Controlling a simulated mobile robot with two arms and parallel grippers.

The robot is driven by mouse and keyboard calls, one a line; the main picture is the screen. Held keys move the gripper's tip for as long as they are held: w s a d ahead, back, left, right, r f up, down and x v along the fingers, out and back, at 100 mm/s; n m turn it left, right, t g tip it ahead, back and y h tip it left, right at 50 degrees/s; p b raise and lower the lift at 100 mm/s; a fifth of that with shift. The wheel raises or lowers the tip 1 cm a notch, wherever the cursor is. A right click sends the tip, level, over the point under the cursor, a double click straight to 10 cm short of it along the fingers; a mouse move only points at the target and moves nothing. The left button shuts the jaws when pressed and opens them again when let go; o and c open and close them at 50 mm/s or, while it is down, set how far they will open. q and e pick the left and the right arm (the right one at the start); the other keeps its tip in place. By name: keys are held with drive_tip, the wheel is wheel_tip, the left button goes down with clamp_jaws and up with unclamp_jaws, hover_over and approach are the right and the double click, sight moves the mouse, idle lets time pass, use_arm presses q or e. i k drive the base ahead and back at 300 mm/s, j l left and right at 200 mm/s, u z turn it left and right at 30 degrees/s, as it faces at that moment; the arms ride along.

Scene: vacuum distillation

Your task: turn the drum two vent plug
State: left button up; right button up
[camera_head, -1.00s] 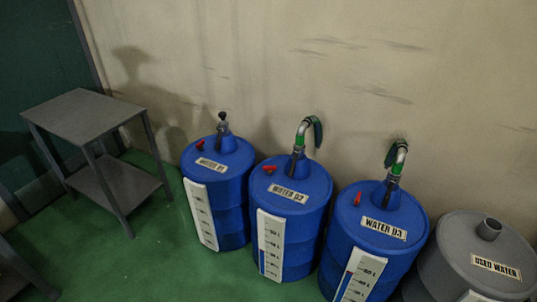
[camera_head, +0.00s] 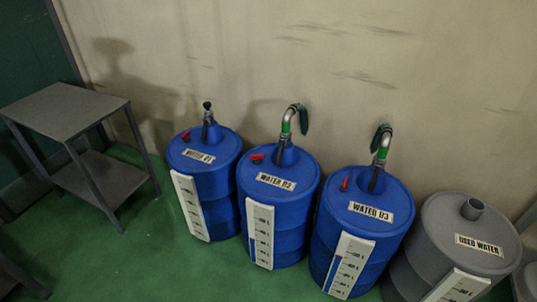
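The drum labelled WATER D2 (camera_head: 277,205) is the middle of three blue drums against the wall. Its red vent plug (camera_head: 257,158) lies on the left of its top, beside the neck. A curved metal pipe with a green band (camera_head: 288,122) rises from its neck. The drum's white level gauge (camera_head: 260,235) faces me. Neither of my grippers is in the picture.
Blue drum WATER D1 (camera_head: 205,178) stands to the left, and WATER D3 (camera_head: 362,225) to the right with its red plug (camera_head: 345,183). A grey USED WATER drum (camera_head: 450,235) stands further right. A grey two-shelf table (camera_head: 68,110) stands left. Green floor (camera_head: 160,255) in front is clear.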

sight(256, 157)
drive_tip(key=i+j+z, duration=0.1)
drive_tip(key=z, duration=0.3)
drive_tip(key=j+z, duration=0.15)
drive_tip(key=z, duration=0.25)
drive_tip(key=i+j+z, duration=0.1)
drive_tip(key=z, duration=0.35)
drive_tip(key=j+z, duration=0.4)
drive_tip(key=l, duration=0.1)
